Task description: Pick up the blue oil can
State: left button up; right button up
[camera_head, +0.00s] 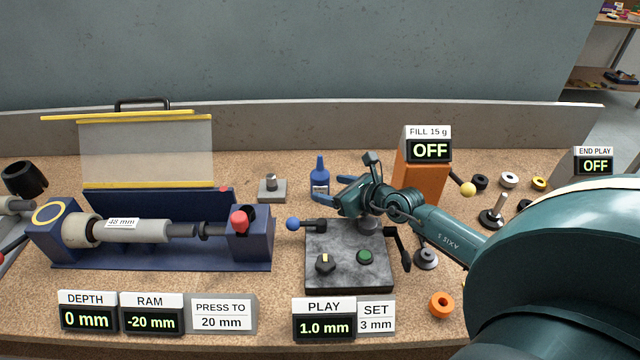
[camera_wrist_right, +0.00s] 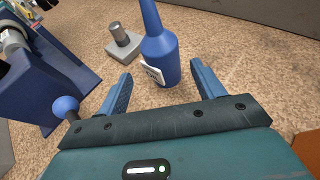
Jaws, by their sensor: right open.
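The blue oil can (camera_head: 319,178) stands upright on the bench behind the grey play fixture. My left gripper is not in view.
A blue press (camera_head: 160,255) with a clear guard stands left. A grey block with a peg (camera_head: 272,188) sits left of the can. The play fixture (camera_head: 345,275), with a blue-knobbed lever (camera_head: 293,224), lies below my right arm. An orange filler (camera_head: 422,180) stands right.

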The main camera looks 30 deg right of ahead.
aim_at(327, 184)
jog(key=shift+b+x, duration=0.5)
jog(key=shift+x, duration=2.15)
jog(key=shift+w+d+r, duration=0.15)
jog(key=shift+d+r, duration=0.05)
jog(key=shift+r, duration=0.05)
jog(key=shift+c, duration=0.5)
jog(key=c, duration=1.2)
